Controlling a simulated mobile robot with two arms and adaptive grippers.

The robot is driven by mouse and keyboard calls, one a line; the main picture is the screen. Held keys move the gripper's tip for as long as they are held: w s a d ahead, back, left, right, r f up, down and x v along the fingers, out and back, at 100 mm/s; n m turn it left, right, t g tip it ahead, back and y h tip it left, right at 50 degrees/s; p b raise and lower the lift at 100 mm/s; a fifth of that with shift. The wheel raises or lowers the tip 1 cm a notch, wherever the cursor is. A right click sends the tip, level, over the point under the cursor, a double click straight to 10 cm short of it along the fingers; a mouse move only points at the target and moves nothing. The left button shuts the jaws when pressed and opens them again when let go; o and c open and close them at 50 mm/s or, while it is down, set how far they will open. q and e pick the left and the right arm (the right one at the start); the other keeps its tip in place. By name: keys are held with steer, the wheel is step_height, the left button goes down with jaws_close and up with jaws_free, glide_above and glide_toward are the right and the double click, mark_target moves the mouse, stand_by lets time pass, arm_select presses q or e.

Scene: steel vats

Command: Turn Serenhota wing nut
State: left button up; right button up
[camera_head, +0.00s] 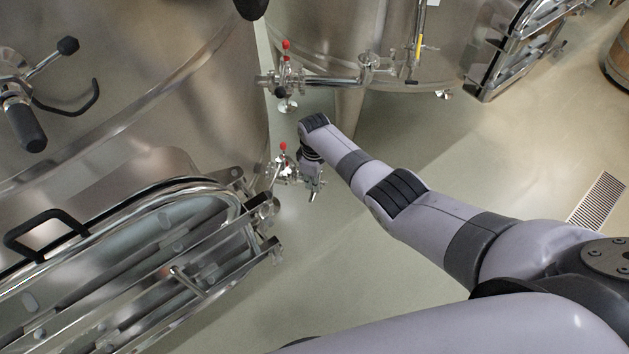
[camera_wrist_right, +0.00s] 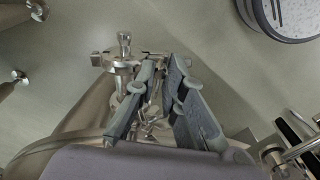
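A steel valve fitting with a red-tipped handle (camera_head: 283,147) sticks out from the left vat, low over the floor, in the head view. My right gripper (camera_head: 313,190) hangs just right of this fitting, pointing down. In the right wrist view, my right gripper (camera_wrist_right: 163,66) shows two blue-grey fingers with a gap between them. Shiny metal parts of a fitting (camera_wrist_right: 124,75) show beside and behind the fingers. I cannot make out the wing nut itself, or whether a finger touches it. My left gripper is not in view.
A large steel vat (camera_head: 180,60) with a framed hatch (camera_head: 130,250) fills the left. Another vat (camera_head: 340,30) stands at the back, with a pipe and red-handled valve (camera_head: 287,70). Bare floor (camera_head: 480,150) lies to the right, with a drain grate (camera_head: 597,200).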

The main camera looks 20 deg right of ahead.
stand_by(0.3)
step_height(320, 180, up, 12)
stand_by(0.6)
stand_by(0.3)
